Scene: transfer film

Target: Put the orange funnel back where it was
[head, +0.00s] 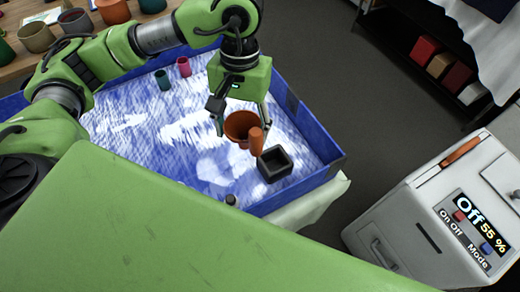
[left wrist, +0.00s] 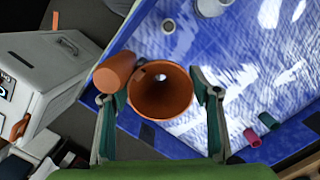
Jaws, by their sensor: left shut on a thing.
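The orange funnel (head: 238,123) is held above the blue-rimmed tray (head: 318,180). My left gripper (head: 242,116) is shut on it, with a finger on each side. In the left wrist view, the wide round mouth of the funnel (left wrist: 161,108) faces the camera between the fingers of my left gripper (left wrist: 162,98), and a small hole shows inside. An orange cylinder (head: 256,142) overlaps the funnel's edge; I cannot tell whether it is joined to it. It also shows in the left wrist view (left wrist: 114,73). My right gripper is not in view.
A white machine (head: 445,220) stands right of the tray. Pots (head: 75,22) fill a wooden shelf at upper left.

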